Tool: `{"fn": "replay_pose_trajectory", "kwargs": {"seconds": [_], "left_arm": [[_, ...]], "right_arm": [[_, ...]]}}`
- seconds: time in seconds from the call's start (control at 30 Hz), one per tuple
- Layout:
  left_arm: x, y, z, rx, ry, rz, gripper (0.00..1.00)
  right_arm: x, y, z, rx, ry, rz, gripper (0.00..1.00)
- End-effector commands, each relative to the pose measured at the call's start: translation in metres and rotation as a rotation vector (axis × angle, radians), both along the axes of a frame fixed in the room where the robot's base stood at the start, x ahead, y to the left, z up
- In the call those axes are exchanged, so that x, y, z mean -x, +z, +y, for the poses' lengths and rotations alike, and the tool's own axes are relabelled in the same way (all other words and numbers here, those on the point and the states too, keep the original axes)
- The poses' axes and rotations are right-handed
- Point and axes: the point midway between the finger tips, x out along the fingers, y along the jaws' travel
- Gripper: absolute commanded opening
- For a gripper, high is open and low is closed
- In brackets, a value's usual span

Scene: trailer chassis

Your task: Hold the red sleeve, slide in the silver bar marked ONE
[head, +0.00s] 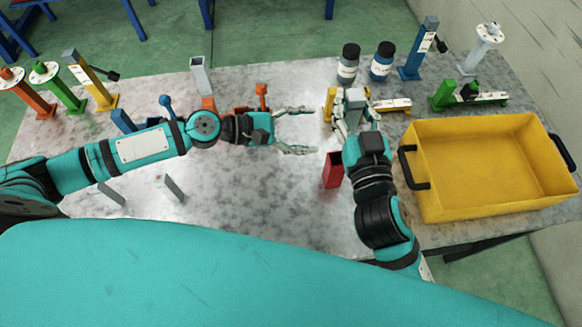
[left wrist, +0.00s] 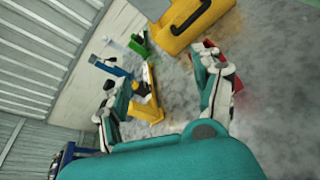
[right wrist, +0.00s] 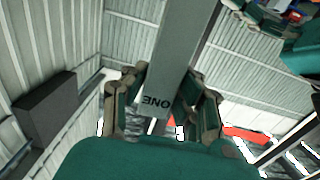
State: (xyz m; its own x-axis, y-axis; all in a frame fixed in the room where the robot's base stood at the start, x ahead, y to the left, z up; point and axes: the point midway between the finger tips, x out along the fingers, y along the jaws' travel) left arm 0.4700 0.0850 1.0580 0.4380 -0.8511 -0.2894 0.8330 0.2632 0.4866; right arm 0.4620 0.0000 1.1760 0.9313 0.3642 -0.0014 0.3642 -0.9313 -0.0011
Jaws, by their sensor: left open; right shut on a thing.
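The red sleeve (head: 333,172) stands on the grey table, open end up, just left of my right forearm. In the left wrist view the red sleeve (left wrist: 238,82) shows partly behind a finger. My left gripper (head: 311,130) is open and empty, its fingers pointing right, above and left of the red sleeve and apart from it. My right gripper (head: 355,112) is shut on the silver bar (head: 354,97), seen nearly end-on in the head view. In the right wrist view the silver bar (right wrist: 179,60) shows the mark ONE near the fingers.
A yellow crate (head: 480,211) with black handles fills the table's right side. Yellow (head: 392,105) and green (head: 470,99) stands and two bottles (head: 348,62) are behind my right gripper. A grey upright piece (head: 200,76) stands at the back left. The front middle is clear.

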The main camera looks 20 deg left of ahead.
Motion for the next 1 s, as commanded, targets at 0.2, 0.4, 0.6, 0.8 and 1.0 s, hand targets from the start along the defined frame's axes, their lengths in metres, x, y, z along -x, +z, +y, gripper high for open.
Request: {"fn": "replay_pose_trajectory", "kwargs": {"seconds": [0.2, 0.4, 0.6, 0.8, 1.0], "left_arm": [[0.025, -0.037, -0.015, 0.108, 0.019, 0.228, 0.67], [0.045, -0.077, 0.004, 0.133, 0.100, 0.418, 0.67], [0.054, -0.096, 0.012, 0.135, 0.139, 0.496, 0.67], [0.044, -0.105, -0.008, 0.136, 0.139, 0.497, 0.67], [0.029, -0.120, -0.042, 0.136, 0.139, 0.496, 0.67]], "right_arm": [[0.000, 0.001, 0.000, 0.000, 0.000, -0.001, 0.00], [0.000, 0.001, 0.000, 0.000, 0.000, -0.001, 0.00], [0.000, 0.001, 0.000, 0.000, 0.000, -0.001, 0.00], [0.000, 0.001, 0.000, 0.000, 0.000, -0.001, 0.00], [0.000, 0.001, 0.000, 0.000, 0.000, -0.001, 0.00]]}}
